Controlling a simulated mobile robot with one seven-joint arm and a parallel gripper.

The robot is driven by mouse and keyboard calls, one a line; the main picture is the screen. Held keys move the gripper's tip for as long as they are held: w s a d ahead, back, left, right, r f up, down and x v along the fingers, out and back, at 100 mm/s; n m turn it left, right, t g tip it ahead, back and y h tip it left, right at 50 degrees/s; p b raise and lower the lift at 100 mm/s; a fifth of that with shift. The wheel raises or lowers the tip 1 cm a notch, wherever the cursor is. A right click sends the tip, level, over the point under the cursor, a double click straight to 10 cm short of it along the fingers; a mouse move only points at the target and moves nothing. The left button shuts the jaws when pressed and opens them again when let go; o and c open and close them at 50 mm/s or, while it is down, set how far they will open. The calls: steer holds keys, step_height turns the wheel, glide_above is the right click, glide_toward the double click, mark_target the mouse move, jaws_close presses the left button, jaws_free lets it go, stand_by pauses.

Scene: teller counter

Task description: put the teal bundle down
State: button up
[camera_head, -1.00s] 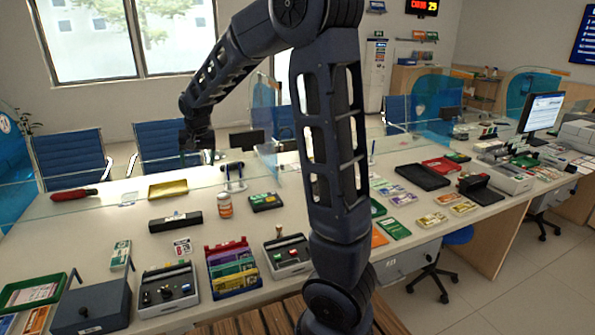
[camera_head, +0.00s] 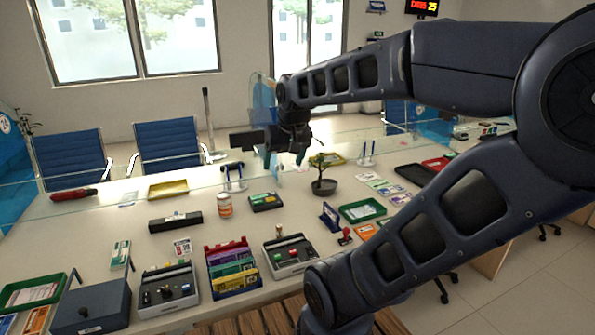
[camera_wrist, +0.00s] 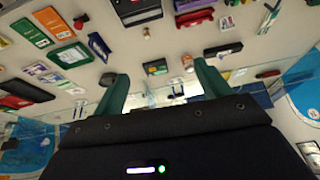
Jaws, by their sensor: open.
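My gripper (camera_head: 287,156) is above the far middle of the counter, near the glass screen. In the wrist view my gripper (camera_wrist: 163,86) has its two dark green fingers wide apart, with nothing held between them. Several small banknote bundles (camera_head: 379,185) lie flat on the counter to the right of my gripper, partly hidden by my arm. The bundles are too small for me to tell for sure which one is teal.
A green tray (camera_head: 380,210), a small dark box (camera_head: 265,202) and an orange-labelled jar (camera_head: 224,206) are nearby. Clear counter lies between the box and the plant.

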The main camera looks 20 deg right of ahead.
steer(key=shift+h, duration=0.3)
steer(key=s, duration=0.1)
steer(key=s+d+f, duration=0.1)
steer(key=s, duration=0.3)
steer(key=shift+s+d+f, duration=0.2)
steer(key=shift+d, duration=0.2)
